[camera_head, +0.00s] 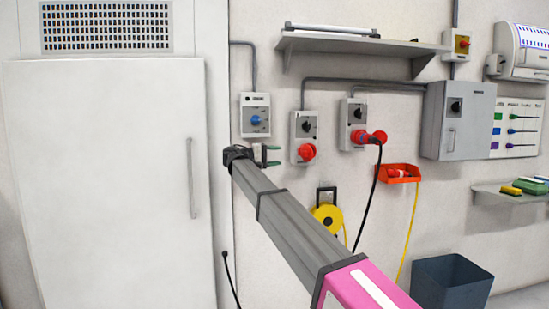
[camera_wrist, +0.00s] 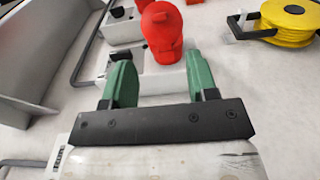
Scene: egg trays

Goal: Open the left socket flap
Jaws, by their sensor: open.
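Two grey-white wall boxes with black knobs and red sockets hang mid-wall. The left box (camera_head: 304,127) has a red socket with a round flap (camera_head: 306,152), which looks closed. It shows in the wrist view as a red cap (camera_wrist: 162,30) on its pale box. The right box (camera_head: 352,113) has a red plug (camera_head: 370,137) with a black cable. My gripper (camera_head: 272,155) is open and empty, left of the left red socket. In the wrist view its green fingers (camera_wrist: 160,68) are apart, with the red cap beyond their tips; I see no contact.
A box with a blue fitting (camera_head: 256,119) is just above my gripper. A tall white cabinet (camera_head: 120,180) stands left. A shelf (camera_head: 360,44) is above the sockets. A yellow reel (camera_head: 327,217) and a red holder (camera_head: 398,173) are below. A grey bin (camera_head: 452,282) stands lower right.

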